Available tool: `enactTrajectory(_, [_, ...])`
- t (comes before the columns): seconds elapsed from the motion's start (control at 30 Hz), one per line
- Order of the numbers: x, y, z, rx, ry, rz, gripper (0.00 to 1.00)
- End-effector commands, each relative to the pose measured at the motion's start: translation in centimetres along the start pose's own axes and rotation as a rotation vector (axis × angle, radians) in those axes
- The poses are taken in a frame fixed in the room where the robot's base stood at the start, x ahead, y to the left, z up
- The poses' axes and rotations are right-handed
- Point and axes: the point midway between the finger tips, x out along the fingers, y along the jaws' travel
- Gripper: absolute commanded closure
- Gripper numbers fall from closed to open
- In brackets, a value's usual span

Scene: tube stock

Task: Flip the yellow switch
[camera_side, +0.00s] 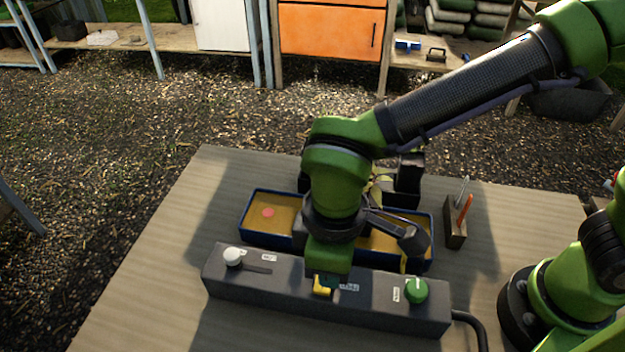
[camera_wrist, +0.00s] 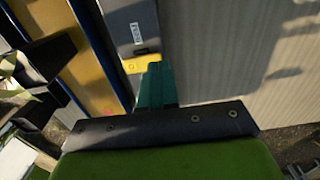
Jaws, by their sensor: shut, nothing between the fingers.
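The yellow switch (camera_side: 323,285) sits in the middle of the long dark grey control box (camera_side: 400,313) on the table. In the wrist view the yellow switch (camera_wrist: 141,63) shows just past the fingertips, partly covered by them. My gripper (camera_wrist: 155,75) is shut with nothing between its fingers, and its tips are at the switch. I cannot tell whether they touch it. In the side view my gripper (camera_side: 325,272) points down over the box, and its fingers are mostly hidden by the arm.
The box also bears a white knob (camera_side: 233,256) on a slot and a green knob (camera_side: 416,290). A blue tray with a yellowish inside (camera_side: 285,220) lies behind it. A small holder (camera_side: 455,234) with an orange pen stands at the right. The table's left side is clear.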

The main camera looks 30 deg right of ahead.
Motion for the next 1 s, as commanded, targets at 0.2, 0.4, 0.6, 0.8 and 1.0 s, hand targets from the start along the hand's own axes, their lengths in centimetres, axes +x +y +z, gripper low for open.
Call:
enactTrajectory(0.2, [2.9, 0.0, 0.0, -0.001, -0.001, 0.001, 1.00])
enactTrajectory(0.4, [3.7, 0.0, 0.0, -0.001, 0.001, 0.000, 1.00])
enactTrajectory(0.6, [3.7, 0.0, 0.0, 0.000, 0.001, 0.001, 1.00])
enactTrajectory(0.8, [4.4, -0.2, 0.0, 0.000, 0.000, 0.001, 1.00])
enactTrajectory(1.0, [4.3, -0.2, 0.0, 0.000, 0.000, 0.001, 1.00])
